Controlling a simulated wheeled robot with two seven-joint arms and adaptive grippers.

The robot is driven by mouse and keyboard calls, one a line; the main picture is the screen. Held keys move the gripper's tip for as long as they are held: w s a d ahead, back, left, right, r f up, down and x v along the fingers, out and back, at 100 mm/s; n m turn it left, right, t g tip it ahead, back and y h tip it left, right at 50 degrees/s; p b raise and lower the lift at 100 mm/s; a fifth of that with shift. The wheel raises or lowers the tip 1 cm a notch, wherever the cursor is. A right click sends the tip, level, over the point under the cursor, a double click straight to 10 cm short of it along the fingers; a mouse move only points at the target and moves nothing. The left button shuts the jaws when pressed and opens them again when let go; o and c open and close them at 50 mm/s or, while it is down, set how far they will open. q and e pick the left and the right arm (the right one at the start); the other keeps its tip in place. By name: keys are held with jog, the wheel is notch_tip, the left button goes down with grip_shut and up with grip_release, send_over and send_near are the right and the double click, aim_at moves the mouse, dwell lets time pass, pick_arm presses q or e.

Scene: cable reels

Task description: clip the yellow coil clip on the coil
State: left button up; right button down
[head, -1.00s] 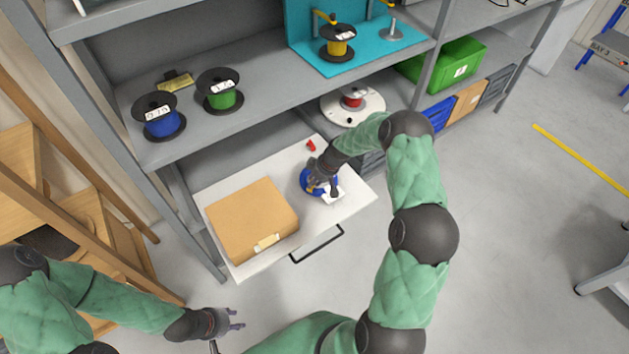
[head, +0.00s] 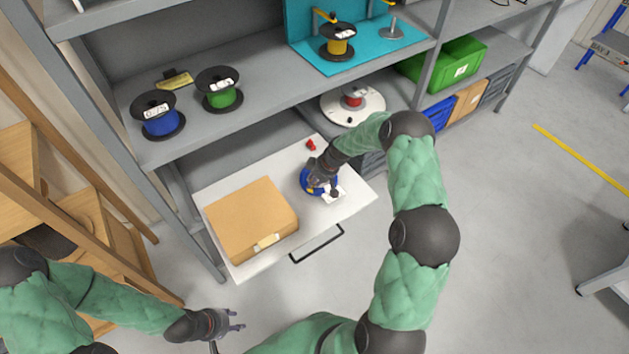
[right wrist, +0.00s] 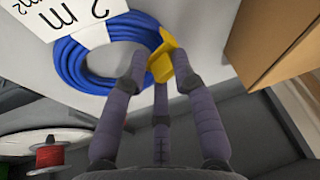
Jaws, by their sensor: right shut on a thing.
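The blue coil (head: 306,182) lies flat on the white drawer board, partly hidden under my right gripper in the head view. It also shows in the right wrist view (right wrist: 75,62), with a white label (right wrist: 85,14) on it. My right gripper (right wrist: 158,75) is shut on the yellow coil clip (right wrist: 163,62), which is at the coil's edge near the box. I cannot tell whether the clip is around the coil's strands or only against them. My left gripper (head: 236,320) is empty, its fingers apart, low in the head view and away from the drawer.
A cardboard box (head: 250,215) fills the drawer's left part, beside the coil. A small red object (head: 310,144) lies at the drawer's back. Reels with blue (head: 160,122), green (head: 221,97) and yellow (head: 337,46) wire stand on the shelf above.

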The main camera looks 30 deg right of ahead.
jog(key=shift+f+b, duration=1.1)
jog(key=shift+b, duration=0.05)
dwell(0.4)
jog(key=shift+s+a+f, duration=0.15)
jog(key=shift+s+f, duration=0.05)
dwell(0.4)
jog(key=c, duration=0.9)
grip_release()
jog(key=o, duration=0.4)
jog(key=shift+w+r, duration=0.1)
jog(key=shift+r, duration=0.15)
